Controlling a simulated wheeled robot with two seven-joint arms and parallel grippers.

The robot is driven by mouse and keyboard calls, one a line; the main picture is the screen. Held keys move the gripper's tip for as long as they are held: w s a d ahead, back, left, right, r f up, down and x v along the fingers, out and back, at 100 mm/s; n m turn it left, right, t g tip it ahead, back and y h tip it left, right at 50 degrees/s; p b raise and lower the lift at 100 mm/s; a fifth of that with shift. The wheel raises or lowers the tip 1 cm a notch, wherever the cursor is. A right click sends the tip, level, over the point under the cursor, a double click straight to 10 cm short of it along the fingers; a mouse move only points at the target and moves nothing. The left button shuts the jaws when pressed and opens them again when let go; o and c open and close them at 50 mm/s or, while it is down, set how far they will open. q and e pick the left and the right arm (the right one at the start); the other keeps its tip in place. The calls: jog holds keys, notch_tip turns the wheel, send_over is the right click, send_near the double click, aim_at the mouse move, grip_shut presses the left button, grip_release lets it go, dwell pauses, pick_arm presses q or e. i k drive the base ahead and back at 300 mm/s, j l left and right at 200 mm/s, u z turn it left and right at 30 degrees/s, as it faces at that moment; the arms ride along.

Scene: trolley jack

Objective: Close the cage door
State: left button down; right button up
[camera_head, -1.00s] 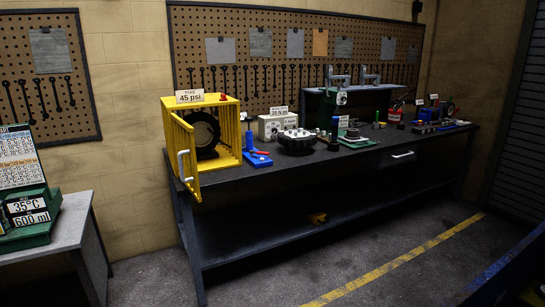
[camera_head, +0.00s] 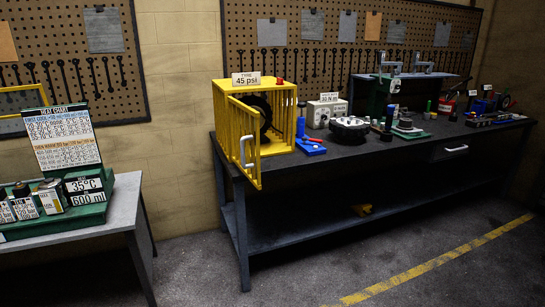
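The yellow cage (camera_head: 283,112) stands on the left end of the dark workbench, with a black tyre (camera_head: 258,117) inside and a "45 psi" sign on top. Its barred yellow door (camera_head: 240,140) is open, swung out toward me past the bench's front edge. A pale handle (camera_head: 246,152) is on the door. Neither of my grippers is in view.
The dark workbench (camera_head: 330,164) carries a blue tool stand (camera_head: 311,146), a round metal part (camera_head: 349,128) and several tools to the right. A grey table (camera_head: 122,205) with a green case (camera_head: 90,190) is at left. Floor between them is clear.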

aim_at(236, 104)
jog(key=i+j+z, duration=0.25)
jog(key=z, duration=0.2)
jog(key=i+j+z, duration=0.4)
jog(key=k+j, duration=0.05)
